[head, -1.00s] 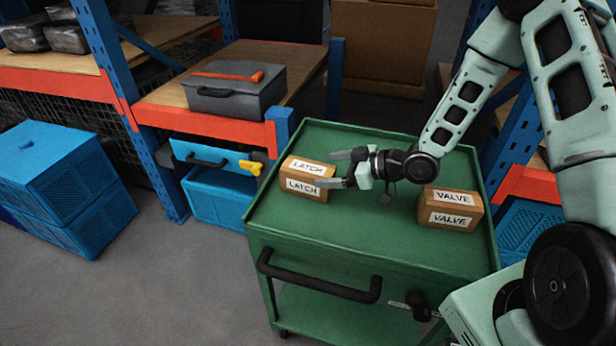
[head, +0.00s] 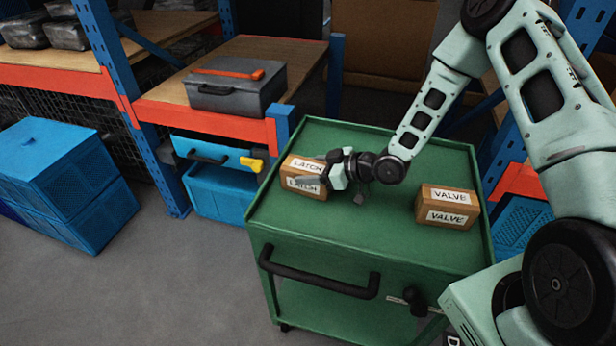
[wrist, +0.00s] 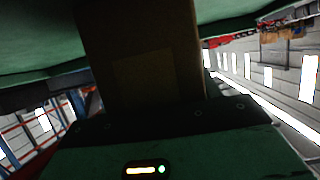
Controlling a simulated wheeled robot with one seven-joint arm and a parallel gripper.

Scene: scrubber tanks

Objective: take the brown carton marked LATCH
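The brown carton marked LATCH (head: 290,187) sits upright near the left edge of the green cart top, with white labels on its top and front. My gripper (head: 320,170) reaches it from the right. One finger lies across its front label, and the other is mostly hidden at its far side. Whether the fingers press on the carton does not show. In the wrist view a brown carton face (wrist: 140,55) stands close in front of my palm, dark and unlabelled. A similar carton marked VALVE (head: 447,207) stands apart at the right of the cart.
The green cart (head: 385,235) has a raised rim and a black front handle (head: 318,275). A shelf with a grey toolbox (head: 235,90) stands behind left. Blue crates (head: 60,180) sit on the floor at left.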

